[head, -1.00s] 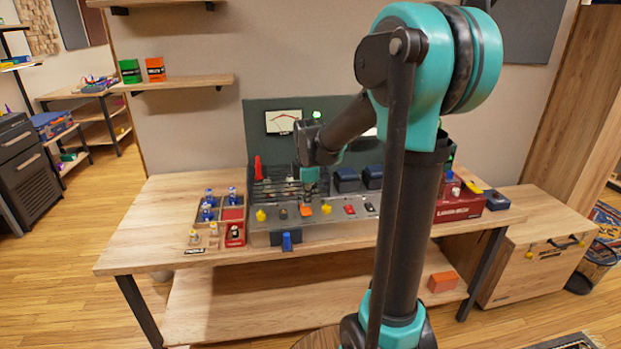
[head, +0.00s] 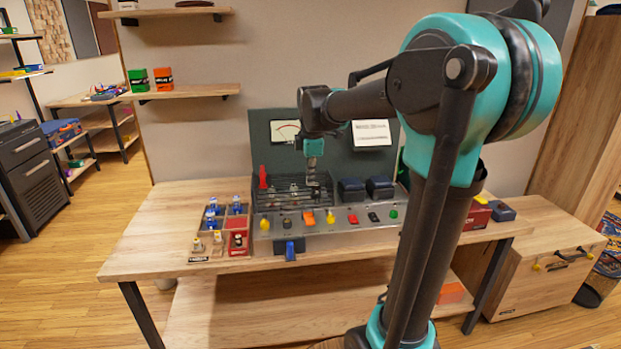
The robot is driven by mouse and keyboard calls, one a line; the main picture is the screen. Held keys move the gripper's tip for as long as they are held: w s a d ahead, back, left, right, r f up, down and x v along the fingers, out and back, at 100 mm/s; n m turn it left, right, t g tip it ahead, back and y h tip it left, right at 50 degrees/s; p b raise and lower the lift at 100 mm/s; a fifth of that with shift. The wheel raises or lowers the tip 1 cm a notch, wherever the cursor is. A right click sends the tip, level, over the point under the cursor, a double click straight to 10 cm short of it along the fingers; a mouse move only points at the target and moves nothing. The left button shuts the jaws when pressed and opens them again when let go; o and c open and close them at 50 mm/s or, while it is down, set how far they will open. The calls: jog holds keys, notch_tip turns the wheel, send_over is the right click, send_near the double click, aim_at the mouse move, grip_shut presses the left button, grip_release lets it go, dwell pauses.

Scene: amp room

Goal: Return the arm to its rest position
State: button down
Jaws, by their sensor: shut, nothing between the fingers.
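My gripper (head: 312,180) points down in the head view, above the rear part of the control panel and in front of the dark green backboard. It is small in the picture, its fingers are together, and it holds nothing. My arm reaches in from the right, with its large elbow high at the upper right. The control panel (head: 335,240) on the workbench carries yellow, orange, red, black and green controls along its front. A blue lever (head: 290,250) sticks out at its front edge.
The workbench (head: 150,230) has bare wood at its left. A sectioned tray (head: 224,228) with blue-topped parts stands left of the panel. The backboard (head: 262,150) rises behind. A wooden cabinet (head: 540,270) stands at the right. A shelf (head: 195,91) hangs at the upper left.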

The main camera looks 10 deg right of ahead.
jog(key=s+d+f+m+t, duration=0.1)
jog(key=s+d+f+m, duration=0.1)
jog(key=s+f+m, duration=0.7)
jog(key=s+d+f+m, duration=0.3)
jog(key=s+f+m, duration=0.6)
jog(key=s, duration=0.5)
jog(key=shift+d+f+t, duration=0.35)
jog(key=shift+f+t, duration=0.05)
jog(key=shift+f, duration=0.55)
